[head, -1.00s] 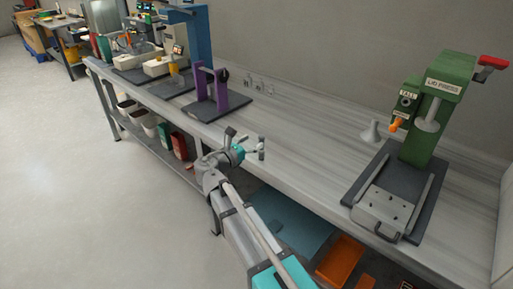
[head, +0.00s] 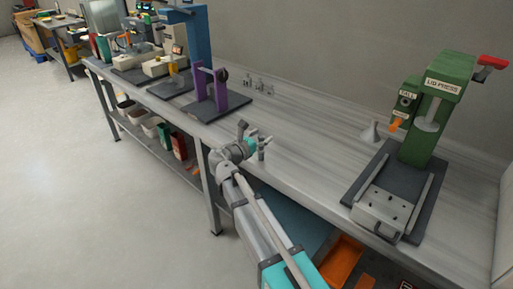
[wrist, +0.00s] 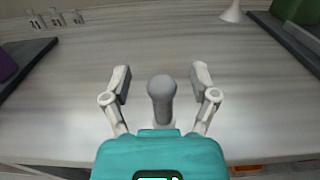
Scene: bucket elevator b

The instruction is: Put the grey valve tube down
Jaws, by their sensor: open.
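The grey valve tube (wrist: 161,98) stands between the two spread fingers of my gripper in the wrist view. A gap shows between the tube and each finger. It also shows in the head view (head: 261,149), small and about upright, over the front part of the bench (head: 305,172). Its lower end looks to be at the bench top, but the contact is too small to see clearly. My gripper (wrist: 162,84) is open around the tube. In the head view my gripper (head: 254,142) is partly hidden by my wrist.
A green lid press (head: 430,110) stands on a dark base at the right, with a pale funnel-shaped piece (head: 371,133) beside it. A purple fixture (head: 220,88) stands to the left. Several small fittings (head: 260,86) stand near the wall. The bench between is clear.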

